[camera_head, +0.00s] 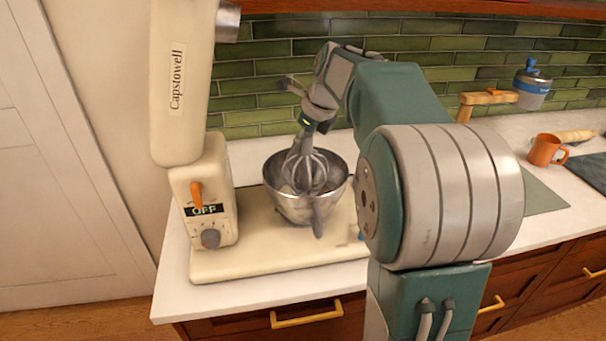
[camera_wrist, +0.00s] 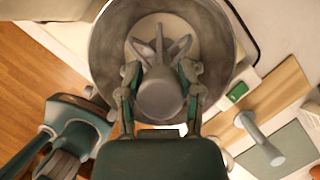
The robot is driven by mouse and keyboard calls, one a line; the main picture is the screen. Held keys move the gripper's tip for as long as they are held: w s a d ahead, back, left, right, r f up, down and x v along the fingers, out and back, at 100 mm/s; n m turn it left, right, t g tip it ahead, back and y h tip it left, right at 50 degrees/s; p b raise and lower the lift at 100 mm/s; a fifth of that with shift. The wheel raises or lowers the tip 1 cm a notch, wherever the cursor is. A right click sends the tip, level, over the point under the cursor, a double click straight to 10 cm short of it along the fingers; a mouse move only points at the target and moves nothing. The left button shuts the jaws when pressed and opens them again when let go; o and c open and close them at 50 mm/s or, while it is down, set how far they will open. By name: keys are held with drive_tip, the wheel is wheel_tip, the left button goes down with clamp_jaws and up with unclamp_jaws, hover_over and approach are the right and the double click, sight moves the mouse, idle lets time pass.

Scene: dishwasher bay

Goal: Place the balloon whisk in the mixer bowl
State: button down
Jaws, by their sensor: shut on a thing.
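The mixer bowl (camera_head: 278,177) is a shiny metal bowl standing on the cream mixer's base. The grey balloon whisk (camera_head: 307,172) points down, its wire end within the bowl's opening. My gripper (camera_head: 310,120) is above the bowl, shut on the upper part of the whisk. In the wrist view, my gripper (camera_wrist: 160,78) has a finger on each side of the whisk's handle (camera_wrist: 160,98). The whisk's wires spread over the pale inside of the bowl (camera_wrist: 104,50). I cannot tell whether they touch the bowl's bottom.
The mixer's head (camera_head: 180,80) is raised at the left, and its display (camera_head: 207,210) reads OFF. A tiled wall (camera_head: 270,90) stands behind. An orange mug (camera_head: 545,150) and a blue-and-grey vessel (camera_head: 532,85) are at the right. My arm hides the counter's middle.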

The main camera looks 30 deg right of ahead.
sight(302, 161)
drive_tip(key=shift+f, duration=2.7)
drive_tip(key=shift+c, duration=1.4)
unclamp_jaws()
drive_tip(key=v, duration=1.2)
